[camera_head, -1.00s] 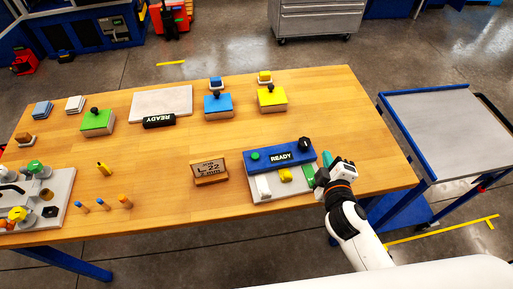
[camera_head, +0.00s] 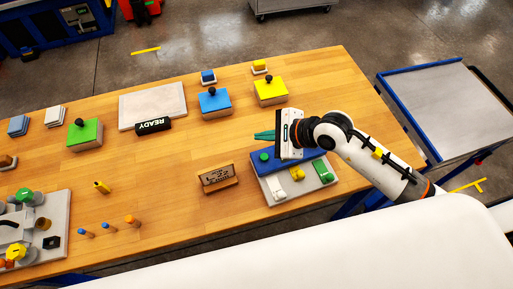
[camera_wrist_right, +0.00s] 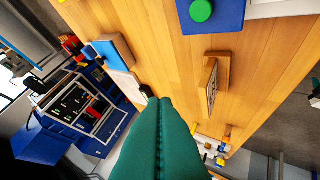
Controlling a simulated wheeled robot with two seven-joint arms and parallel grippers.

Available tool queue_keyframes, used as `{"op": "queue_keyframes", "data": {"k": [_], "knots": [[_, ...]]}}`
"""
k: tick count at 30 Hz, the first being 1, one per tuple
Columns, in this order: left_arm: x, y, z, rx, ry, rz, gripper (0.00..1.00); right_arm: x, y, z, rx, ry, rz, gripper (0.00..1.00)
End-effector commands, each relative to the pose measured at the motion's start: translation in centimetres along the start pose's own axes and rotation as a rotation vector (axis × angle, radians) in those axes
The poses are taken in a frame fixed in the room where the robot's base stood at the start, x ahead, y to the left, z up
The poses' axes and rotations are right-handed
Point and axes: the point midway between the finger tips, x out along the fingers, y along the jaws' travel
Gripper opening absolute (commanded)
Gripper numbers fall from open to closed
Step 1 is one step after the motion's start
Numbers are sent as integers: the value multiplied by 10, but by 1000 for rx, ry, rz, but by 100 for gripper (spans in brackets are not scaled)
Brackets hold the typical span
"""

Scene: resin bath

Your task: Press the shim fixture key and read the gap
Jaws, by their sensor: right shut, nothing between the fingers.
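The shim fixture is a grey plate (camera_head: 272,198) with a blue bar (camera_head: 312,158) along its back. A round green key (camera_head: 264,157) sits at the bar's left end; it also shows in the wrist view (camera_wrist_right: 201,10). White (camera_head: 276,191), yellow (camera_head: 296,173) and green (camera_head: 322,170) pieces lie on the plate. A wooden readout stand (camera_head: 217,178) is left of it, its digits too small to read surely. My right gripper (camera_head: 258,135) is shut and empty, its teal fingers pointing left, apparently above and behind the key. My arm hides the bar's right part. My left gripper is out of view.
Green (camera_head: 84,134), blue (camera_head: 215,104) and yellow (camera_head: 270,92) knobbed blocks stand further back. A second plate (camera_head: 155,100) has a READY display (camera_head: 153,125). Pegs (camera_head: 108,228) and a grey station (camera_head: 55,215) are left. The table's middle is clear.

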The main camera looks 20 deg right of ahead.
Motion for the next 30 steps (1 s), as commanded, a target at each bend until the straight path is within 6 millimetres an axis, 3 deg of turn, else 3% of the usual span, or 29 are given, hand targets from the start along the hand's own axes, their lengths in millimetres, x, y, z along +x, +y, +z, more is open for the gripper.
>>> {"op": "queue_keyframes", "data": {"k": [5,17,30], "knots": [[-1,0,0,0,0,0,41,-4,4,19,-91,-105,-7,0],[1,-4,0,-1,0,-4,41,-3,3,21,-93,-110,-8,0],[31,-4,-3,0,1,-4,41,25,-17,48,-91,-109,-8,0]]}}
